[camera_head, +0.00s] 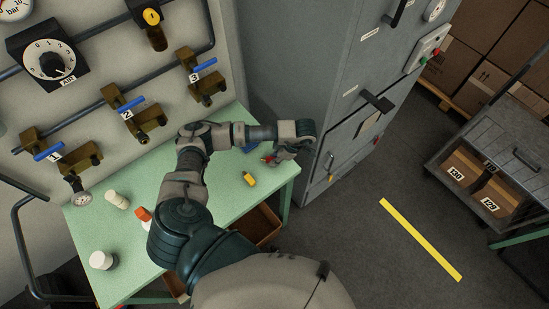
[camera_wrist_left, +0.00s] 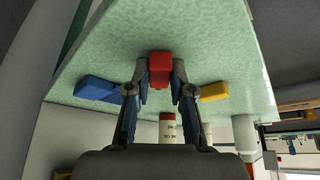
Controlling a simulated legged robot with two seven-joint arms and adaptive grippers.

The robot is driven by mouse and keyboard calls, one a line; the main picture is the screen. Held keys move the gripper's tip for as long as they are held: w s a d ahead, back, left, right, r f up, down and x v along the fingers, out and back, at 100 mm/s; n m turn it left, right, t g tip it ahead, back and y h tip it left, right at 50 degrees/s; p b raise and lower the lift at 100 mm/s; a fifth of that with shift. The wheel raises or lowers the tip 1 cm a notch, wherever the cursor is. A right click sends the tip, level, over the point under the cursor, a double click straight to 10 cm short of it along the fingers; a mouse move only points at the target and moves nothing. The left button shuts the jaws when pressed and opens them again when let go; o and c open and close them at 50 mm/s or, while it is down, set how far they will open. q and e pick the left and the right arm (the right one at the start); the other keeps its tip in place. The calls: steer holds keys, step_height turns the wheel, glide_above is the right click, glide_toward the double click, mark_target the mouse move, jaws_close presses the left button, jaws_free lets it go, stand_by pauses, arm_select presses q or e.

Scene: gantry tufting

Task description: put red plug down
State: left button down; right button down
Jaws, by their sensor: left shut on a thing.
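The red plug (camera_wrist_left: 160,68) sits between the two fingertips of my left gripper (camera_wrist_left: 160,82) in the left wrist view, and the fingers are shut on it. In the head view my left gripper (camera_head: 277,157) is over the right end of the green table (camera_head: 224,160), with a bit of the red plug (camera_head: 267,159) showing. Whether the plug touches the table top is not clear. A blue plug (camera_wrist_left: 97,88) lies to one side of it and a yellow plug (camera_wrist_left: 214,91) to the other, both apart from it. My right gripper is not in view.
White containers (camera_head: 102,260) and an orange-topped bottle (camera_head: 143,214) stand on the table's left part. Valves with blue handles (camera_head: 131,104) line the wall panel behind. A grey cabinet (camera_head: 335,110) stands close to the table's right end.

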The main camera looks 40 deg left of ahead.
arm_select(q)
steer(key=shift+f, duration=0.15)
steer(key=shift+a+f, duration=0.1)
steer(key=shift+a, duration=0.05)
steer(key=c, duration=1)
jaws_free()
steer(key=shift+a+f, duration=0.1)
steer(key=shift+a, duration=0.15)
steer(key=shift+d, duration=0.15)
steer(key=shift+d+r, duration=0.15)
steer(key=shift+r, duration=0.15)
steer(key=p+v, duration=0.1)
steer(key=v, duration=1)
steer(key=shift+r, duration=0.3)
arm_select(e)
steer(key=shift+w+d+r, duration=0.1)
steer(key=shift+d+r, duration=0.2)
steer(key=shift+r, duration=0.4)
arm_select(q)
steer(key=shift+w, duration=0.1)
